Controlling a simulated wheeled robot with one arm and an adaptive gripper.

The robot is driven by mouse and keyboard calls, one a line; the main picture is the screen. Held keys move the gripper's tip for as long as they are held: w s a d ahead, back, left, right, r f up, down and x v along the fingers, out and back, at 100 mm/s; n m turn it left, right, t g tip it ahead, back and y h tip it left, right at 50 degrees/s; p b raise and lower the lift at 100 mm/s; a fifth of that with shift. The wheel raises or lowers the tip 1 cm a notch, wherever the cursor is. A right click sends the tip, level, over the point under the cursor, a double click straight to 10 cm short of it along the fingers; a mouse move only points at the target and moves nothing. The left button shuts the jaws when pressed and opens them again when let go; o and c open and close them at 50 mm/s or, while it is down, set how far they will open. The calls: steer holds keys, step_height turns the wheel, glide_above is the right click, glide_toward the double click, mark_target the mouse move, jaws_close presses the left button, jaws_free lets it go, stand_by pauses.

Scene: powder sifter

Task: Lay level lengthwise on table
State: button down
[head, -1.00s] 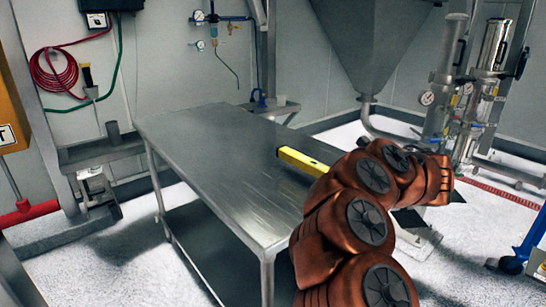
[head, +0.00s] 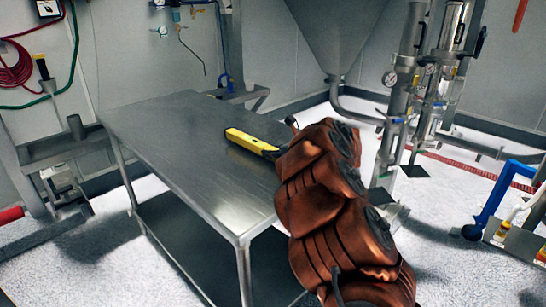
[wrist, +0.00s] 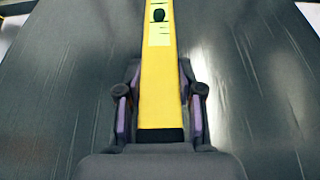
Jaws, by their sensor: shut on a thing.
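The level (head: 252,142) is a long yellow bar, seen over the right part of the grey metal table (head: 165,150) in the head view. It runs roughly along the table's long direction. In the wrist view the level (wrist: 160,75) points straight up the picture, with a pale label and a dark round spot near the top. My gripper (wrist: 160,102) is shut on its near end, one finger on each side. I cannot tell whether the level touches the table top.
The rest of the table top is clear. Behind the table are a hopper (head: 335,30) and wall pipes. Metal cylinders with gauges (head: 428,75) stand at the right.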

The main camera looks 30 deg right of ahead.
steer(key=shift+f, duration=1)
steer(key=c, duration=0.7)
jaws_free()
steer(key=shift+f, duration=0.1)
steer(key=b+v, duration=0.1)
steer(key=v, duration=1.1)
